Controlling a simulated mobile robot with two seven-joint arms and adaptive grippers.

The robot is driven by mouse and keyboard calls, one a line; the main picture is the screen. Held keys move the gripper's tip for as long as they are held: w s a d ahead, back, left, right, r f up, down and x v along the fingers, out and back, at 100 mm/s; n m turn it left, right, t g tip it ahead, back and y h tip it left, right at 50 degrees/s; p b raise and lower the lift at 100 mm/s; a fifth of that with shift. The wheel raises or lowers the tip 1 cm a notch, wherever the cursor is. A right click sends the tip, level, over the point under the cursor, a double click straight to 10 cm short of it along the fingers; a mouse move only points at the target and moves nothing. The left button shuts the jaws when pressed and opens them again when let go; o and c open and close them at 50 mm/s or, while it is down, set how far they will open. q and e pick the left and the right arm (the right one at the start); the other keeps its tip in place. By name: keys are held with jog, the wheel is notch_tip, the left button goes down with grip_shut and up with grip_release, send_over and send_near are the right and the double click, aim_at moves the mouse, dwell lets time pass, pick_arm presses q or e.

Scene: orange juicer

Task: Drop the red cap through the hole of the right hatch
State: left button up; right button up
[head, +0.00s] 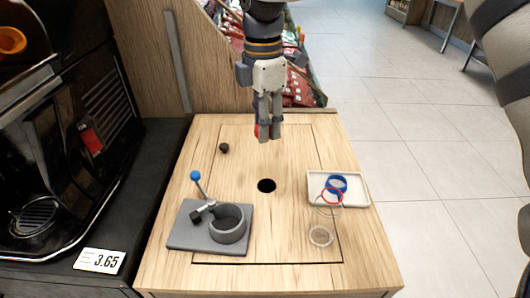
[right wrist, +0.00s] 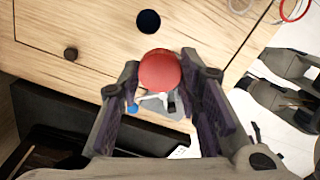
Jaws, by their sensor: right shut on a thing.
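My right gripper (head: 268,136) comes down from the top of the head view and hangs over the back part of the wooden counter. It is shut on the red cap (right wrist: 160,70), which sits between the fingertips in the right wrist view. In the head view only a sliver of red shows beside the fingers. The round dark hole (head: 266,186) is in the wooden hatch (head: 285,225), nearer the front than the gripper. The hole also shows in the right wrist view (right wrist: 148,21), just beyond the cap. My left gripper is not in view.
A small dark knob (head: 224,148) stands left of the hole. A grey stand (head: 185,238) with a blue-tipped lever and cup holder is front left. A white tray (head: 356,198) with blue and red rings, and a clear cup (head: 320,237), are at right. A black machine (head: 60,130) stands at left.

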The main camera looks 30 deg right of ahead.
jog(key=w+d+r+n, duration=0.2)
jog(key=n, duration=0.2)
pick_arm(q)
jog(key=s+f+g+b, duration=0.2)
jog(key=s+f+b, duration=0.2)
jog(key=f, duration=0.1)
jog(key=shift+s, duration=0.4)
pick_arm(e)
send_over(267, 173)
jog(key=s+a, duration=0.2)
jog(key=s, duration=0.2)
notch_tip(267, 173, down, 18)
jog(key=shift+a+f, duration=0.1)
jog(key=shift+f, duration=0.6)
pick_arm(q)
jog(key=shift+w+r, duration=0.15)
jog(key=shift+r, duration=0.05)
pick_arm(e)
jog(key=o, duration=0.8)
jog(key=shift+o, duration=0.4)
jog(key=shift+o, duration=1.3)
